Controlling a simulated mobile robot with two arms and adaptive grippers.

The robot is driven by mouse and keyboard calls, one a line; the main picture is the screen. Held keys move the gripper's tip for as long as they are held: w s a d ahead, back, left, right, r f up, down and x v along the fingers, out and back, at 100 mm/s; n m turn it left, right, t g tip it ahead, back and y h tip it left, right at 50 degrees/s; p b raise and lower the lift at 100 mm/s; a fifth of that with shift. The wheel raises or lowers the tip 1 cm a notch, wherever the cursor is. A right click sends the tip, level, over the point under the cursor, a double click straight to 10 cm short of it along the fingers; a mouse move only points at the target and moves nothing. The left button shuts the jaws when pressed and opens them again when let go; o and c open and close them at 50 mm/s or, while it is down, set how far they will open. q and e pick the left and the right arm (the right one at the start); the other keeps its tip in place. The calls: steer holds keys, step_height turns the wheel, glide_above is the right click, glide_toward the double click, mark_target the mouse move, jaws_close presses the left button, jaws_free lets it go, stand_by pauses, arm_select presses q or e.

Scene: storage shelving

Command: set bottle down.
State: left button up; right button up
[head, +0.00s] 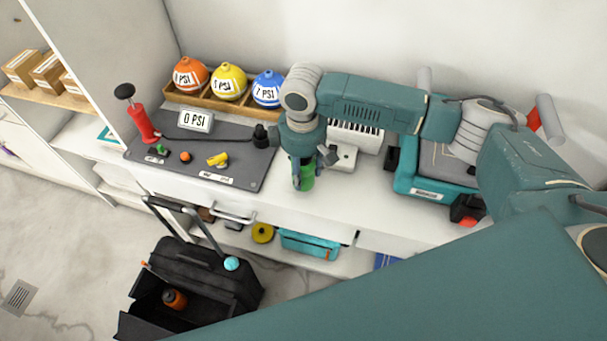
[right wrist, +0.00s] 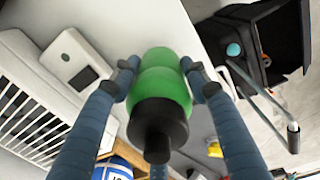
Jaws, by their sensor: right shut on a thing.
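A green bottle (right wrist: 163,80) with a black cap sits between the two fingers of my right gripper (right wrist: 165,82) in the right wrist view. The gripper is shut on it. In the head view my right gripper (head: 308,172) points down over the white counter (head: 345,205), with part of the green bottle (head: 308,181) showing between the fingers. The bottle looks upright, close to the counter top. I cannot tell whether its base touches the counter. My left gripper is not in view.
Left of the gripper is a dark mat (head: 220,172) with a red pump (head: 140,122) and small parts. Behind are a white vented device (head: 350,140) and a wooden tray of balls (head: 215,107). A teal case (head: 430,180) stands right.

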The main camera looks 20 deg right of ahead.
steer(key=shift+f, duration=1.3)
steer(key=o, duration=1.4)
steer(key=shift+f, duration=0.1)
step_height(320, 180, up, 12)
steer(key=shift+s+a+r+b, duration=0.1)
steer(key=shift+s+r+b, duration=0.05)
steer(key=shift+b, duration=0.4)
